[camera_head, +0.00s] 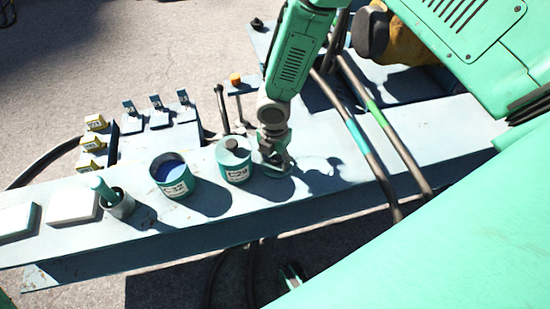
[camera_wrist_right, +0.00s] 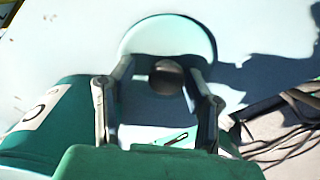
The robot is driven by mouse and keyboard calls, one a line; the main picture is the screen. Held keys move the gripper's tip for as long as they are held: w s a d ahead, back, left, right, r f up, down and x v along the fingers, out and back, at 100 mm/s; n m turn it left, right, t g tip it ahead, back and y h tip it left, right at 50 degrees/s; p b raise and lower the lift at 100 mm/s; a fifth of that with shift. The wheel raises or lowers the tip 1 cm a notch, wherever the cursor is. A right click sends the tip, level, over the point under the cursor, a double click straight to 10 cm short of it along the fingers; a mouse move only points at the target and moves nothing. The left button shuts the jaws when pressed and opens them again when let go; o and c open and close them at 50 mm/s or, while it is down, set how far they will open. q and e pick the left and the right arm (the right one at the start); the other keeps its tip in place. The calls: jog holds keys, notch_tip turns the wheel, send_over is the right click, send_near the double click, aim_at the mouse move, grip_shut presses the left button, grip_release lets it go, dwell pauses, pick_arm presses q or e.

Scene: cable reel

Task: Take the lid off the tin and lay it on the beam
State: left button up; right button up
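A teal lid with a dark round knob (camera_wrist_right: 167,80) lies flat on the pale beam (camera_head: 330,190), and its edge shows under my gripper in the head view (camera_head: 284,172). My right gripper (camera_head: 276,160) is down over this lid. In the wrist view its two fingers (camera_wrist_right: 160,82) stand either side of the knob, apparently with gaps, so it looks open. A tin marked C-32 (camera_head: 176,187) stands open, with blue inside. A tin marked C-29 (camera_head: 236,170) stands just left of the gripper, with a grey, dark-knobbed top on. My left gripper is not seen.
A cup with a teal-handled tool (camera_head: 116,203) and pale blocks (camera_head: 73,206) stand on the left of the beam. Yellow tags (camera_head: 93,142) and small clips are behind. Cables (camera_head: 385,150) cross the beam on the right. Bare beam lies between gripper and cables.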

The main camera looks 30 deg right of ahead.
aim_at(277, 157)
jog(key=shift+a+r, duration=0.1)
jog(key=shift+a, duration=0.1)
jog(key=shift+d+r, duration=0.25)
jog(key=shift+d, duration=0.05)
jog(key=r, duration=0.1)
jog(key=r+p, duration=0.1)
jog(key=r, duration=0.1)
jog(key=r+p, duration=0.1)
jog(key=shift+d+r, duration=0.3)
notch_tip(277, 157, up, 6)
jog(key=a+p, duration=0.1)
jog(key=p, duration=0.1)
jog(key=s+a+f+m+g+y, duration=0.1)
jog(key=s+f+m, duration=0.2)
jog(key=s+m, duration=0.5)
jog(key=s+a+f+m+y, duration=0.1)
jog(key=s+f+m, duration=0.4)
jog(key=s, duration=0.4)
pick_arm(q)
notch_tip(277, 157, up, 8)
jog(key=p, duration=0.3)
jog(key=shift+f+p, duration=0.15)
jog(key=shift+p, duration=0.25)
pick_arm(e)
jog(key=s+d+r+m+t+h, duration=0.1)
jog(key=s+d+r+m, duration=0.4)
jog(key=m, duration=0.5)
jog(key=shift+s+d+m+t+h, duration=0.3)
jog(key=shift+s+d+h, duration=0.2)
jog(key=shift+s+d, duration=0.65)
